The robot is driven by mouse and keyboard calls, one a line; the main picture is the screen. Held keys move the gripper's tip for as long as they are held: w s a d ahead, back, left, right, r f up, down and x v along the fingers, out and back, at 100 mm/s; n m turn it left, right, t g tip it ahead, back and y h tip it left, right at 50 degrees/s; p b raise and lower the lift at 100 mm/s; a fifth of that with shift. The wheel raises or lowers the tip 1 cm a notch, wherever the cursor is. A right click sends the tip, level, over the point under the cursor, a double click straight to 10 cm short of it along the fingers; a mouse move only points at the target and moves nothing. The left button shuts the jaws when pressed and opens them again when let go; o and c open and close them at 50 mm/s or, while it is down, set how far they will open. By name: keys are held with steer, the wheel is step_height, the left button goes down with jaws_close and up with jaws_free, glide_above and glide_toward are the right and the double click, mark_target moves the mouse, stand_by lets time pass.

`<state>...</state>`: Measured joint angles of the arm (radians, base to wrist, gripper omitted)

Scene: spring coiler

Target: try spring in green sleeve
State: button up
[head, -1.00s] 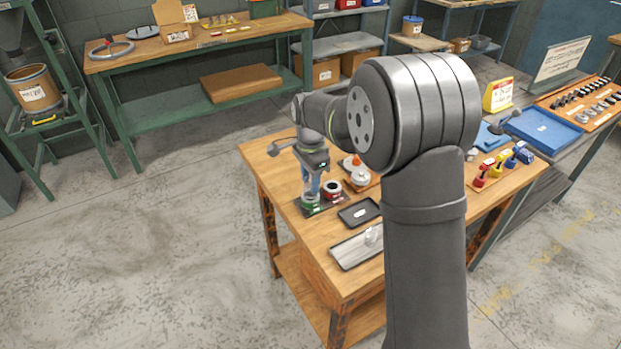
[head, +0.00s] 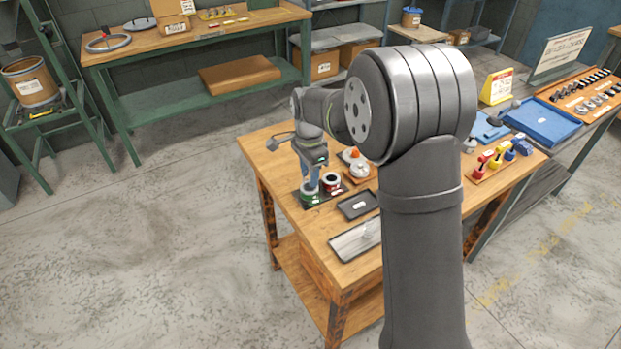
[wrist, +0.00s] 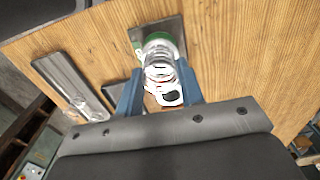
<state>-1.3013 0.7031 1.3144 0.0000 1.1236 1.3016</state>
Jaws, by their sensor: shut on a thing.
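My gripper (wrist: 160,88) has blue fingers shut on a metal coil spring (wrist: 158,70). The spring lines up over the green sleeve (wrist: 157,38) in the wrist view. Whether its end is inside the sleeve I cannot tell. In the head view my gripper (head: 311,184) points down at the green sleeve (head: 309,197), which stands on a dark plate (head: 322,201) near the table's left side. The spring is too small to make out there. A red sleeve (head: 331,182) with a white rim stands just right of the green one.
A dark tray (head: 357,206) and a long grey tray (head: 350,243) lie nearer the front of the wooden table. A small orange-topped object (head: 355,156) stands behind the sleeves. Red, yellow and blue items (head: 499,158) sit at the right. My arm hides the table's middle.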

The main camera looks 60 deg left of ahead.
steer(key=shift+r, duration=0.1)
stand_by(0.3)
steer(key=shift+r, duration=2.4)
steer(key=shift+f, duration=2.05)
steer(key=shift+f, duration=0.4)
steer(key=shift+r, duration=2.45)
